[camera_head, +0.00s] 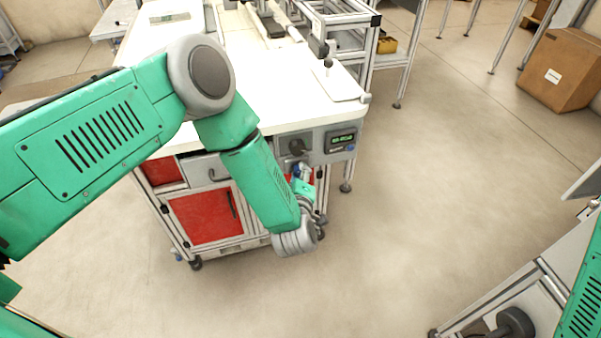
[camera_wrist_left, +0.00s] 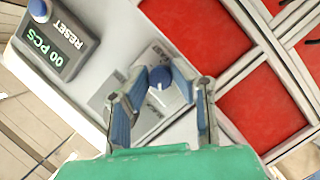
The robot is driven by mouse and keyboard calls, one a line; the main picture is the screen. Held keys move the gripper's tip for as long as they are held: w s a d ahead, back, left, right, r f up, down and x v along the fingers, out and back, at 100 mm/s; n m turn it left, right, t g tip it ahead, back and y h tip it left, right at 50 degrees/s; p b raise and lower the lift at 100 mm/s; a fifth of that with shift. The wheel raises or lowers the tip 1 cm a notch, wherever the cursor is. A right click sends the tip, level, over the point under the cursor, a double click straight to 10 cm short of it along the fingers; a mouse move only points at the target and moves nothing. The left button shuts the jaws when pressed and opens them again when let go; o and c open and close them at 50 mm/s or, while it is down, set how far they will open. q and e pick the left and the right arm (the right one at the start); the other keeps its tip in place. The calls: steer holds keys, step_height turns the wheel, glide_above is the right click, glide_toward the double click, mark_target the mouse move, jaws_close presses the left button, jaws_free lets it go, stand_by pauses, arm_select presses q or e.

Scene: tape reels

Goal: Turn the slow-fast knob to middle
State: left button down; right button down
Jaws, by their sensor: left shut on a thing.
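The slow-fast knob (camera_wrist_left: 158,76) is a round blue knob with a pale mark on its edge that faces the gripper in the left wrist view. It sits on a light grey label plate with partly hidden lettering; "FAST" seems to show above it. My left gripper (camera_wrist_left: 160,83) has its blue-grey fingers on both sides of the knob and is shut on it. In the head view my left gripper (camera_head: 299,172) is at the front panel of the white-topped workbench (camera_head: 260,105), and the knob is hard to make out there. My right gripper is out of view.
A counter display (camera_wrist_left: 52,48) with green digits and a RESET label is beside the knob. Red cabinet doors (camera_head: 205,216) are below. Open floor lies right of the bench; a cardboard box (camera_head: 562,70) stands far right.

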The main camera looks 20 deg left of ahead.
arm_select(q)
steer(key=shift+a, duration=0.25)
steer(key=m, duration=0.1)
steer(key=m+g+y+p, duration=0.1)
steer(key=shift+d+r+m, duration=0.1)
steer(key=shift+d+m, duration=0.1)
steer(key=shift+m, duration=0.1)
steer(key=shift+d+m+g+y+p, duration=0.1)
steer(key=shift+m+g+y+p, duration=0.1)
steer(key=shift+m+g+y, duration=0.5)
steer(key=shift+d+m+g+y+p, duration=0.15)
steer(key=shift+m+g, duration=0.25)
steer(key=shift+m, duration=0.7)
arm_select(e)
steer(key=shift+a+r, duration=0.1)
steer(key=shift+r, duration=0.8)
arm_select(q)
steer(key=shift+a, duration=0.1)
